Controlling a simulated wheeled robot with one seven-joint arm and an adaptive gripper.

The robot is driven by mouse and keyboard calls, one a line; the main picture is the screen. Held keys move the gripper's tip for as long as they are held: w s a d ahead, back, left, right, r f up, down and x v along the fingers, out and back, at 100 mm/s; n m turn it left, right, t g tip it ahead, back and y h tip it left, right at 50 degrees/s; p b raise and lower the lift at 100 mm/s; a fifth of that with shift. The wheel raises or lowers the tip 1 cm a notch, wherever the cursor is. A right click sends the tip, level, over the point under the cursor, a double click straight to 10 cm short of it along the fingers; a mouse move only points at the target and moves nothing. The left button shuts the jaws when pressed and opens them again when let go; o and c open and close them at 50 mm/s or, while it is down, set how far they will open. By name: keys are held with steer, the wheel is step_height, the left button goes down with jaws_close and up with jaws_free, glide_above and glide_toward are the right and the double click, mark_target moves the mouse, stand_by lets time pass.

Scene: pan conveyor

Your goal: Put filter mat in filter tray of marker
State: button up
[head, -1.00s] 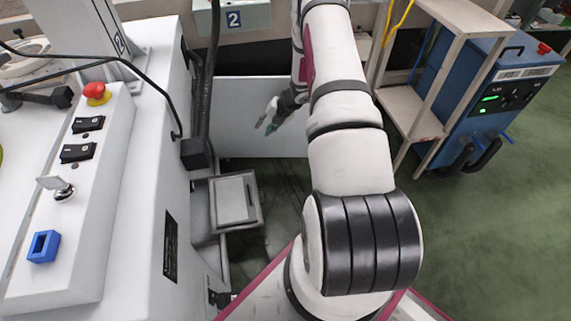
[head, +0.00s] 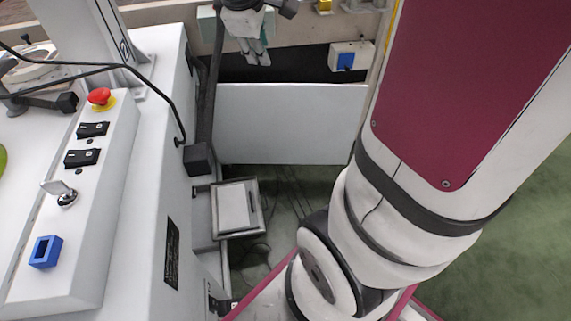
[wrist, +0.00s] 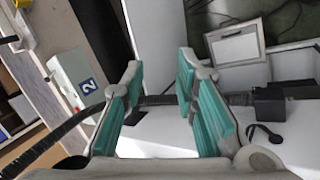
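A grey, shallow tray (head: 257,211) sits low beside the white machine. A pale rectangular panel (head: 233,206) lies within its frame, and I cannot tell whether this is the filter mat. The tray also shows at the top right of the wrist view (wrist: 262,46). My gripper (head: 254,58) is at the top of the head view, above the back ledge and away from the tray. In the wrist view my gripper (wrist: 162,98) has its two teal fingers spread apart with nothing between them. No separate filter mat is clearly visible.
The white machine (head: 150,190) with a red emergency button (head: 99,96), black switches and a key fills the left. A black cable hangs along its side. A white panel (head: 280,125) stands behind the tray. A white box with a blue front (head: 347,60) is at the back.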

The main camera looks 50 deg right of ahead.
steer(key=s+a+m+g+y, duration=0.1)
steer(key=s+a+m+y, duration=0.1)
steer(key=s+a, duration=0.7)
steer(key=s+a+m+g+y, duration=0.2)
steer(key=s+a, duration=0.7)
steer(key=s, duration=0.8)
steer(key=shift+s+a+f+m+y, duration=0.25)
steer(key=shift+m+y, duration=0.45)
steer(key=shift+m, duration=0.4)
steer(key=shift+r, duration=0.1)
